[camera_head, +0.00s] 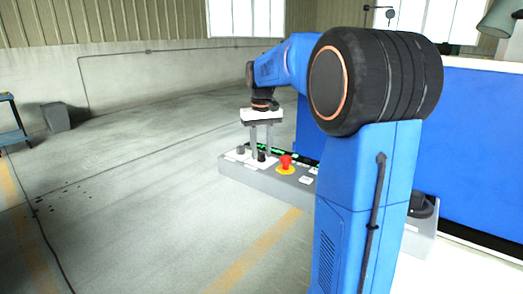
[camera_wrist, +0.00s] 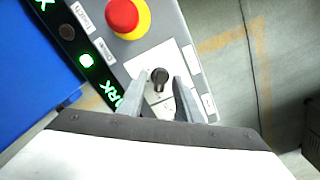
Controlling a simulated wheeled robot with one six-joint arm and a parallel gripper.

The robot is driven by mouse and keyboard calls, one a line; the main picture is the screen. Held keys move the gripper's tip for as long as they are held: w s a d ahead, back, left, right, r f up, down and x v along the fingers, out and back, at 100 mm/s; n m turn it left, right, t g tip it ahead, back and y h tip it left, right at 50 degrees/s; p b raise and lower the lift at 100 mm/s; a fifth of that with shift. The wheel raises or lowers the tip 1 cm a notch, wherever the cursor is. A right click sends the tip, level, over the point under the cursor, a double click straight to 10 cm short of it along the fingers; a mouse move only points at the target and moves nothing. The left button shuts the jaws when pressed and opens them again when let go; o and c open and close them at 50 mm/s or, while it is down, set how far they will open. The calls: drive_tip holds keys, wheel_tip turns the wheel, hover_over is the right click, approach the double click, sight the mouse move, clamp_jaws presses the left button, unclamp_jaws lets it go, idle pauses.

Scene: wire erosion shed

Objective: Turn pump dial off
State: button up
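A black dial (camera_wrist: 159,77) sits on a white plate of the control panel (camera_wrist: 165,20) in the wrist view. It also shows in the head view (camera_head: 262,156). I cannot read a label that names it as the pump dial. My gripper (camera_head: 262,157) points down over the panel, with its two fingers apart on either side of this dial. In the wrist view the fingertips (camera_wrist: 162,86) flank the dial, with gaps showing on both sides. A second dark dial (camera_head: 241,150) stands to the left on the panel in the head view.
A red emergency button (camera_head: 286,162) on a yellow base is close to the right of the gripper; it shows in the wrist view too (camera_wrist: 122,14). A lit green indicator (camera_wrist: 86,61) is nearby. A blue machine body (camera_head: 470,150) stands at the right.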

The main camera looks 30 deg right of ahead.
clamp_jaws()
drive_tip(key=m, duration=0.5)
drive_tip(key=shift+m, duration=0.3)
drive_tip(key=m, duration=0.5)
idle(0.6)
unclamp_jaws()
